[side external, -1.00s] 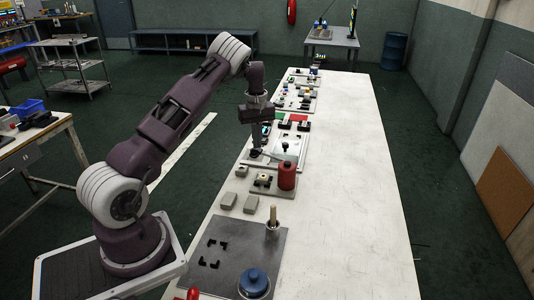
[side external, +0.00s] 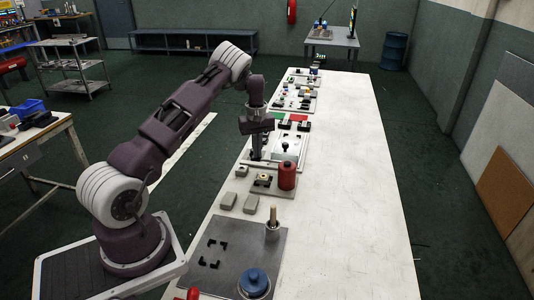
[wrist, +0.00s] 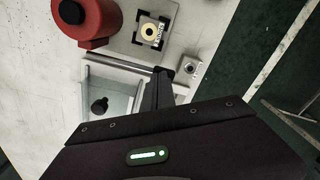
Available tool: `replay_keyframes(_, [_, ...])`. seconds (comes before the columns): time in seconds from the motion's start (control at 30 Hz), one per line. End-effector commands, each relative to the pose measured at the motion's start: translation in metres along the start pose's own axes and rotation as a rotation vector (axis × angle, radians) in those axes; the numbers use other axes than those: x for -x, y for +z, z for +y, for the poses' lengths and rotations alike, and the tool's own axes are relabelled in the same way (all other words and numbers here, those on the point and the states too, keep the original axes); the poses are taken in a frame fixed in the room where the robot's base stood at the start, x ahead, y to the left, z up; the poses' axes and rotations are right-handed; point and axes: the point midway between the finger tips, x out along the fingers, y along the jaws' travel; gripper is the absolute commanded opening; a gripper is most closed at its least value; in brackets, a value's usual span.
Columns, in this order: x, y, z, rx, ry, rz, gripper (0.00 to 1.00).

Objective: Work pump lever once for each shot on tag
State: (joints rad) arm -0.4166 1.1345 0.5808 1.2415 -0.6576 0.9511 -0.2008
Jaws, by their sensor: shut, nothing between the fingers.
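A red cylinder with a black cap (side external: 287,176), which looks like the pump, stands on a small grey plate; it also shows in the wrist view (wrist: 88,20). On that plate, a round cream part with a dark centre (wrist: 150,33) sits between black corner brackets. A small label with dark marks (wrist: 158,31) lies beside it, too small to read. A thin grey rod (wrist: 120,65), apparently the lever, runs past the plate to my fingertips. My gripper (side external: 255,157) is shut and empty, pointing down at the rod's end; whether it touches the rod is unclear.
A pale box with a black knob (side external: 287,148) stands just beyond my gripper. A small block with a round hole (wrist: 190,66) sits near the fingers. Two grey blocks (side external: 229,200) and a dark plate (side external: 225,258) lie nearer. The bench's right side is clear.

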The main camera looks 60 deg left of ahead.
Motion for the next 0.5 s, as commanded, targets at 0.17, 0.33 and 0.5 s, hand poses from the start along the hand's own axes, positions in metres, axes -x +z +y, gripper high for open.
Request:
replay_keyframes(0.17, [-0.008,0.001,0.0,0.0,-0.001,-0.002,0.0])
replay_keyframes(0.33, [-0.006,0.001,0.0,0.0,0.0,-0.001,0.0])
replay_keyframes(0.5, [0.008,0.0,0.0,-0.002,0.0,-0.001,0.0])
